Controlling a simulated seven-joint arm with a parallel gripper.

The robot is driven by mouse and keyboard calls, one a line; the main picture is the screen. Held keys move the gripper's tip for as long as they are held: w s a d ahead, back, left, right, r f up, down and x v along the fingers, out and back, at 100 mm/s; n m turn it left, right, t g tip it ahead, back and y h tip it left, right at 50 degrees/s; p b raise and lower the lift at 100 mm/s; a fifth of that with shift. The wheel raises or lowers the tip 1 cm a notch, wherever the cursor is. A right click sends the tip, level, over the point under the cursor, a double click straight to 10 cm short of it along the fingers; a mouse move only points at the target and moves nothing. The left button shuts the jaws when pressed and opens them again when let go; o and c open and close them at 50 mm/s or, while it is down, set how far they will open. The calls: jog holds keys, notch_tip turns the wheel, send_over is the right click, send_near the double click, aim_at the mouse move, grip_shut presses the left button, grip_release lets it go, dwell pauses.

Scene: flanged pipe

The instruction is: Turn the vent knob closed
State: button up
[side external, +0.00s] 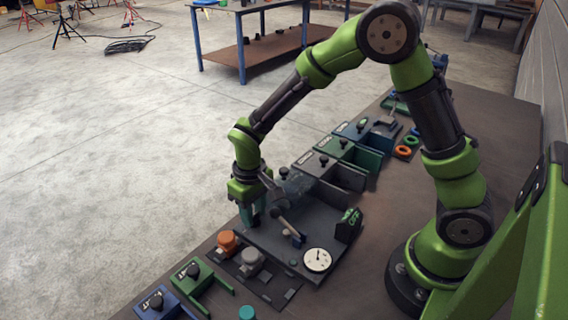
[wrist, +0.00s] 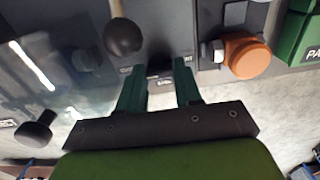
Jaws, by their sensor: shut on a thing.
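My gripper (side external: 252,218) points down at the far left edge of the dark pipe panel (side external: 275,250) in the side view. In the wrist view its two green fingers (wrist: 160,88) stand a little apart, shut on a small dark piece, the vent knob (wrist: 160,70). A label with white letters beside it is partly covered by the fingers. The knob's angle cannot be read. In the side view the fingers hide the knob.
A lever with a round dark ball (wrist: 123,37) is close to the fingers. An orange knob (side external: 228,241), a grey knob (side external: 250,258) and a white dial gauge (side external: 318,259) are nearby. A clear cover (side external: 296,184) and a black block (side external: 348,225) rise from the panel.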

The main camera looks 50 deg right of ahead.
aim_at(254, 214)
jog(key=o, duration=0.8)
jog(key=shift+c, duration=0.2)
notch_tip(254, 214, up, 17)
jog(key=s+d+r+m+t+y, duration=0.1)
jog(key=s+d+r+m+t, duration=0.1)
jog(key=s, duration=0.5)
jog(key=s+d+r+m+t+y, duration=0.1)
jog(key=s+d+r+t, duration=0.1)
jog(key=s+d+t, duration=0.2)
jog(key=s+t, duration=0.1)
jog(key=s, duration=0.2)
jog(key=shift+s+d+r+m, duration=0.15)
jog(key=shift+s+r+m, duration=0.2)
jog(key=shift+s+m, duration=0.05)
